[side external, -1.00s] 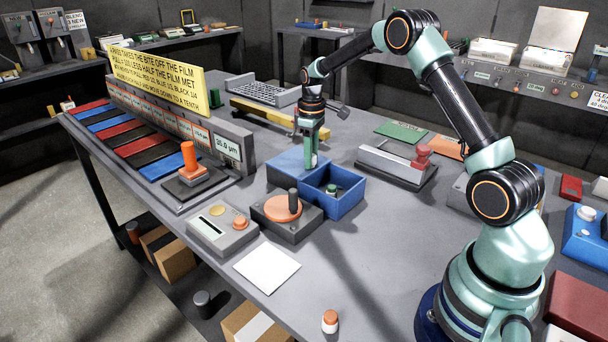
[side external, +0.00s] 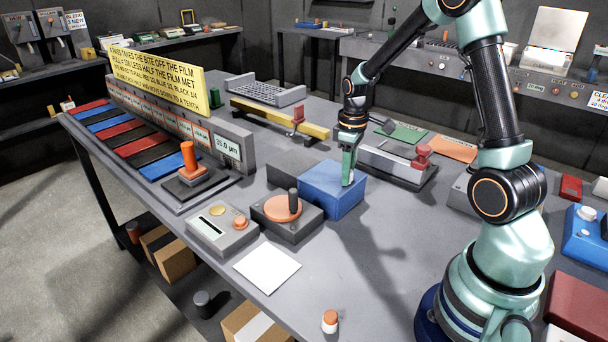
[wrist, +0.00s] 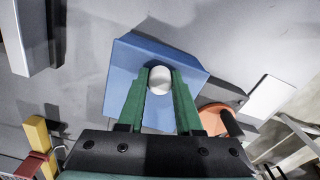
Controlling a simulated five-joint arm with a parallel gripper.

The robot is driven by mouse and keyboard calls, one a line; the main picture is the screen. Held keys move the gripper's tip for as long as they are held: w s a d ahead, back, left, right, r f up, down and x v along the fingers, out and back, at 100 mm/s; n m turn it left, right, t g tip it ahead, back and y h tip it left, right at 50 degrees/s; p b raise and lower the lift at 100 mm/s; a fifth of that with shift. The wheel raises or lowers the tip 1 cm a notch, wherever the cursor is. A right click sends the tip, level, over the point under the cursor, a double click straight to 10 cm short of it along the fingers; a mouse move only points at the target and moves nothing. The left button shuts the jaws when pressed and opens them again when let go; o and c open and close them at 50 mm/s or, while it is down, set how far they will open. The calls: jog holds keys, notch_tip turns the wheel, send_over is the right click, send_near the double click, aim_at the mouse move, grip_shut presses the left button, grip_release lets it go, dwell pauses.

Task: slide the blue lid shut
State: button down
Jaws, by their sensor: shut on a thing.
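The blue lid (side external: 326,180) lies flat over the blue box (side external: 345,203) in the side view and covers its top, so the inside is hidden. The lid also fills the middle of the wrist view (wrist: 187,62). My gripper (side external: 347,183) points down at the lid's right part. In the wrist view its green fingers (wrist: 160,82) stand on both sides of a round white knob (wrist: 160,79) on the lid and are shut on it.
A dark box with an orange disc and black handle (side external: 285,213) stands close in front of the blue box. A grey tool with a red knob (side external: 397,165) stands behind to the right.

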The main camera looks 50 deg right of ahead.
jog(key=shift+s, duration=0.2)
jog(key=c, duration=0.6)
grip_release()
notch_tip(320, 180, up, 12)
jog(key=shift+r, duration=0.1)
jog(key=s+a+r+m+t, duration=0.1)
jog(key=s+a, duration=0.1)
jog(key=a, duration=0.3)
jog(key=s+a+r+m+t, duration=0.1)
jog(key=s+a+r+t, duration=0.1)
jog(key=a, duration=0.4)
jog(key=s+a+r+m+t, duration=0.1)
jog(key=s+a+t, duration=0.1)
jog(key=s+a, duration=0.2)
jog(key=shift+a+r, duration=0.3)
jog(key=shift+a, duration=0.45)
